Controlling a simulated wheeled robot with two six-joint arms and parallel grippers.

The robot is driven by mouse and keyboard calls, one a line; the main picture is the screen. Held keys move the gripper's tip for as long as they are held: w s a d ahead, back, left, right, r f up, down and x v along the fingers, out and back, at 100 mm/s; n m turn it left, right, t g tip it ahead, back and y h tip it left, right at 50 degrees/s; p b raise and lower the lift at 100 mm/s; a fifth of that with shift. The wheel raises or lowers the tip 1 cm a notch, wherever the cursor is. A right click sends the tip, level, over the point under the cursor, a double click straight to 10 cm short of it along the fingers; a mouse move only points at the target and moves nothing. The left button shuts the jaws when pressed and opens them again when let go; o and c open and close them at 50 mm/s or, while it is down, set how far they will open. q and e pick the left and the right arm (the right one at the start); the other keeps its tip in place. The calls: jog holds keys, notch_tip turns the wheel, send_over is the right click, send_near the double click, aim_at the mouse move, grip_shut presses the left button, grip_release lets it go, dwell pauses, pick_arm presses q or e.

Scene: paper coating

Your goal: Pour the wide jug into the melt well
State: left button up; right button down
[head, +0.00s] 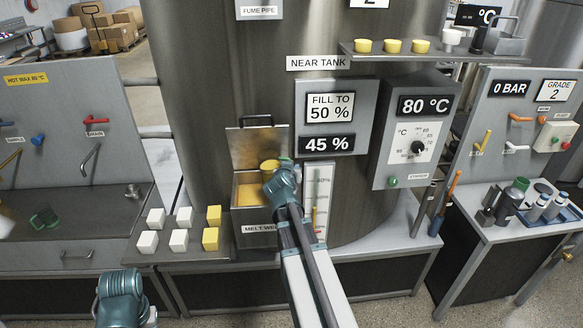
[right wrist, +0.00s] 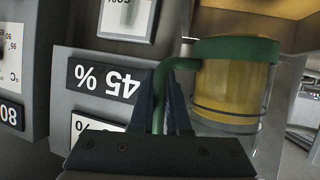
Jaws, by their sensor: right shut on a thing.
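My right gripper (right wrist: 170,105) is shut on the green handle of the wide jug (right wrist: 230,85), a clear jug with a green rim and yellow contents. The right wrist view is upside down, with the panel lettering inverted. The jug's rim is at the top there, so the jug looks turned well over, rim downward. In the head view the jug (head: 269,166) is over the right side of the melt well (head: 236,198), with my right gripper (head: 281,170) at its right. Yellow wax shows inside the well. Whether wax is flowing cannot be told. My left gripper's fingers are not visible.
The well's lid (head: 248,146) stands open behind it. A display panel (head: 336,115) reads 45 %, beside the temperature box (head: 405,135). White and yellow blocks (head: 179,240) lie left of the well. A green-handled vessel (head: 44,219) is on the left counter.

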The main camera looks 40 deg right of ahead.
jog(key=r+n+p, duration=0.1)
jog(key=r+n+g+h+p, duration=0.1)
jog(key=s+r+n+g+p, duration=0.1)
jog(key=shift+d+r+h, duration=0.3)
jog(key=shift+r, duration=0.05)
dwell(0.4)
jog(key=shift+p, duration=0.3)
jog(key=shift+r+n+g, duration=0.2)
jog(key=shift+n+g, duration=0.1)
jog(key=shift+n, duration=0.2)
jog(key=shift+r+n+h, duration=0.2)
jog(key=shift+n+h, duration=0.1)
